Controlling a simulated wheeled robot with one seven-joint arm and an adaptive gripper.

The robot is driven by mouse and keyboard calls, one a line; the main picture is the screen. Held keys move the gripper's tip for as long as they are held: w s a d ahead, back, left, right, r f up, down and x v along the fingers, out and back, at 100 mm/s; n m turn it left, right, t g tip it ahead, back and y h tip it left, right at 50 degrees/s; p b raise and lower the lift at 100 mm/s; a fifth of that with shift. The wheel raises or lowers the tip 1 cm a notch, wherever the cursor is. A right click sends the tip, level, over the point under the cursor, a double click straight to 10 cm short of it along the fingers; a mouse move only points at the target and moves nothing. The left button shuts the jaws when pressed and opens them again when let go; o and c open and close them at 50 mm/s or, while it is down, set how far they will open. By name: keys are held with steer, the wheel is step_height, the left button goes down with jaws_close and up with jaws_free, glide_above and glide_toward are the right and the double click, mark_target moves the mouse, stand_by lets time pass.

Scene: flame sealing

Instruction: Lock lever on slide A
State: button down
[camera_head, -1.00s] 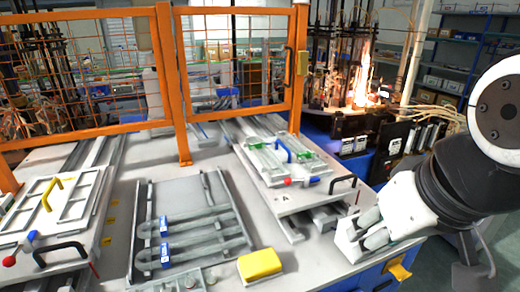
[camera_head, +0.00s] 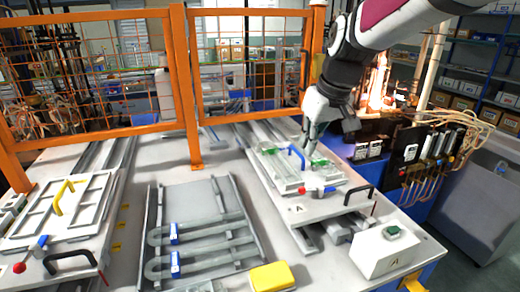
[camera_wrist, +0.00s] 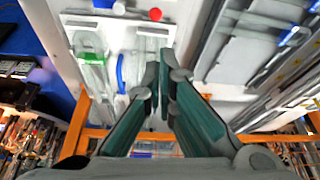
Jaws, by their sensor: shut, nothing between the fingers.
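Slide A (camera_head: 275,196) is the pale plate on the right of the bench, with a letter "A" on its front. Its lever shows a red ball knob (camera_head: 302,190) and a blue part (camera_head: 330,189) at the front of its raised fixture. In the wrist view the red knob (camera_wrist: 155,15) is at the top, beyond the fingertips. My gripper (camera_head: 308,147) is shut and empty, pointing down over the back right of the fixture, behind the lever and apart from it. Its dark green-padded fingers (camera_wrist: 163,85) fill the middle of the wrist view.
A blue arched handle (camera_head: 297,156) and green clips (camera_head: 319,160) stand on the fixture close to my gripper. A box with a green button (camera_head: 393,231) stands front right. Orange mesh fencing (camera_head: 190,100) is behind.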

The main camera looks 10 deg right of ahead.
steer(key=shift+n, duration=0.4)
steer(key=w, duration=0.1)
steer(key=w+f, duration=0.1)
steer(key=w, duration=0.1)
steer(key=w+f, duration=0.1)
steer(key=w, duration=0.1)
steer(key=shift+w+a, duration=0.25)
steer(key=shift+a, duration=0.15)
steer(key=shift+f, duration=0.15)
steer(key=p+x, duration=0.1)
steer(key=x, duration=0.8)
steer(key=shift+s+a+f, duration=0.1)
steer(key=shift+f, duration=0.1)
steer(key=s, duration=0.1)
steer(key=p, duration=0.1)
steer(key=s+d, duration=0.1)
steer(key=shift+s+d+f, duration=0.1)
steer(key=shift+s+f, duration=0.25)
steer(key=shift+s, duration=0.05)
steer(key=shift+s+d+f+p, duration=0.15)
steer(key=shift+s+f+p, duration=0.1)
steer(key=shift+s+p, duration=0.05)
